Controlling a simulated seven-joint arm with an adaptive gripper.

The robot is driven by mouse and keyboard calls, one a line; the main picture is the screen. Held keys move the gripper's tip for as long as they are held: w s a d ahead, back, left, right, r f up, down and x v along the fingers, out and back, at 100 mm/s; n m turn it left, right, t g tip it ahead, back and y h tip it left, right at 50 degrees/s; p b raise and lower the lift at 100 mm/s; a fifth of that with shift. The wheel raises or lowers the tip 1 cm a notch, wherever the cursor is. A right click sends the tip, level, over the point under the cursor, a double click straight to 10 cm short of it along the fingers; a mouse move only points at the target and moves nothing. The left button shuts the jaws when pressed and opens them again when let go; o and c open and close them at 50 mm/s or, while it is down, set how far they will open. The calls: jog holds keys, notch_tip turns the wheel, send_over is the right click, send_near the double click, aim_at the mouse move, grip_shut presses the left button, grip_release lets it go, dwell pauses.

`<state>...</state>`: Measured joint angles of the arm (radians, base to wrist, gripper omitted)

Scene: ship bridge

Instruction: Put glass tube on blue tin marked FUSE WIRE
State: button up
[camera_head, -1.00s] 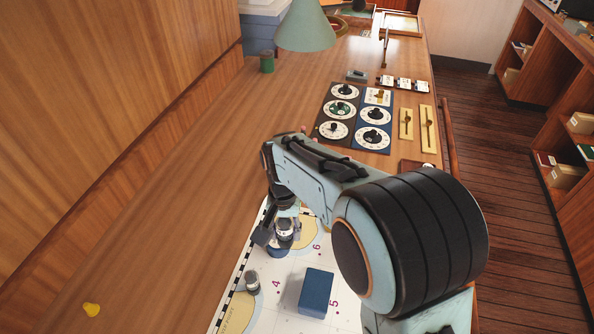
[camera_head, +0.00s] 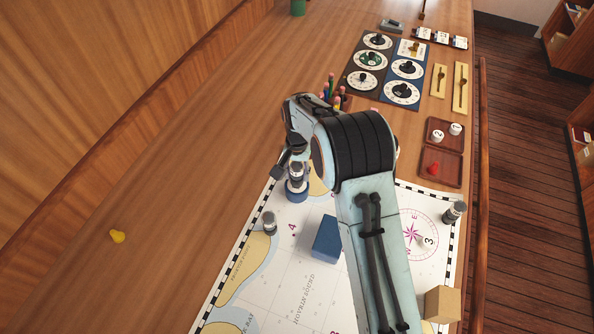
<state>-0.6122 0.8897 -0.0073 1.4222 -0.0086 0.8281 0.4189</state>
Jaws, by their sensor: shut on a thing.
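My gripper (camera_head: 291,152) points down at the upper left edge of the chart and is shut on a small glass tube (camera_head: 296,174) with dark and pale bands. The tube is upright, directly over a low round blue tin (camera_head: 297,191) on the chart. Its lower end appears at the tin's top; I cannot tell whether it touches. No lettering on the tin is readable. A blue box (camera_head: 327,238) also lies on the chart, to the lower right, without readable lettering. The fingers are small and partly hidden by the wrist.
A similar small cylinder (camera_head: 269,222) stands just left of the blue box, and another (camera_head: 453,212) at the chart's right. Pencils (camera_head: 335,92) stand behind my arm. A tan block (camera_head: 442,304) is at lower right. A yellow piece (camera_head: 117,236) lies on clear wood at left.

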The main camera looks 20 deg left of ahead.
jog(key=shift+f, duration=0.1)
jog(key=o, duration=1.1)
notch_tip(320, 180, up, 12)
jog(key=shift+r, duration=0.15)
jog(key=s+d+r, duration=0.4)
jog(key=s+d, duration=0.1)
jog(key=d, duration=0.3)
jog(key=s+d+r, duration=0.4)
jog(key=d, duration=0.5)
jog(key=shift+m+y, duration=0.4)
jog(key=shift+m, duration=0.1)
jog(key=s+d, duration=0.2)
jog(key=s, duration=0.3)
jog(key=s+d+f, duration=0.1)
jog(key=s+d, duration=0.2)
jog(key=s, duration=0.3)
jog(key=s+d+f, duration=0.1)
jog(key=s+d, duration=0.2)
jog(key=s, duration=0.2)
jog(key=shift+s+f, duration=0.15)
jog(key=shift+s, duration=0.1)
